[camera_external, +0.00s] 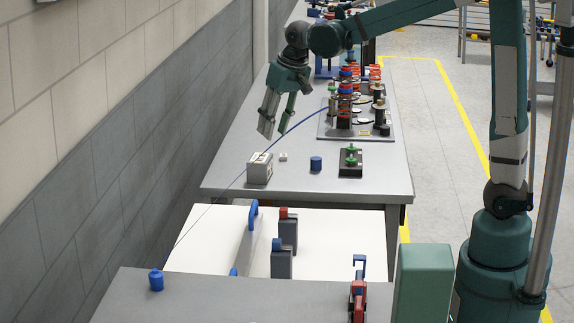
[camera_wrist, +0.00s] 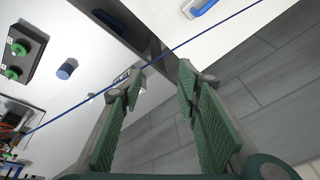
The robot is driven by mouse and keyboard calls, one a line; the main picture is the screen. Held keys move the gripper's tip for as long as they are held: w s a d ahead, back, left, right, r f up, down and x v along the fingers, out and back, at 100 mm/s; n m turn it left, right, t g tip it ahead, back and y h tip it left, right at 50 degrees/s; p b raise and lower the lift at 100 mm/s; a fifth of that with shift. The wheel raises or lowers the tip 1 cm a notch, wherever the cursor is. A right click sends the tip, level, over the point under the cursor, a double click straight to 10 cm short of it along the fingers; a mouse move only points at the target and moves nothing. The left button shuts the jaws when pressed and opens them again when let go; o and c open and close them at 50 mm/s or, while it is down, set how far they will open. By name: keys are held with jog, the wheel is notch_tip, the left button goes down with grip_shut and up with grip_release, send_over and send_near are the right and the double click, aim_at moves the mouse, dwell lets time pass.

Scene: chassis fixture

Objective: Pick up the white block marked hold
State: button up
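In the wrist view my gripper (camera_wrist: 160,72) shows both green-padded fingers spread, with nothing between the pads. There, a white marked top (camera_wrist: 121,76), apparently the block, is partly hidden by the left finger. A much smaller white piece (camera_external: 283,157) lies beside the block.
A blue cylinder (camera_external: 316,164) and a dark fixture with green knobs (camera_external: 351,161) stand to the right. A blue cord (camera_external: 230,185) runs past the block. A plate with coil springs (camera_external: 398,132) lies behind. A brick wall (camera_external: 100,130) borders the left.

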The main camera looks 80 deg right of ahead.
jog(key=w+d+f+m+g+p, duration=0.1)
jog(key=w+d+f+m+p, duration=0.15)
jog(key=d, duration=0.75)
jog(key=m+g+y+p, duration=0.1)
jog(key=m+g+p, duration=0.1)
jog(key=m+p, duration=0.4)
send_near(283, 157)
jog(key=d, duration=0.1)
jog(key=d+n, duration=0.1)
jog(key=shift+w+d+r, duration=0.1)
jog(key=shift+w+d, duration=0.15)
jog(key=shift+w, duration=0.15)
jog(key=shift+s+d+f+p, duration=0.2)
jog(key=shift+d+f+p, duration=0.15)
jog(key=shift+d, duration=0.1)
jog(key=shift+f, duration=1.25)
jog(key=shift+s+a+f, duration=0.1)
jog(key=shift+f, duration=2.5)
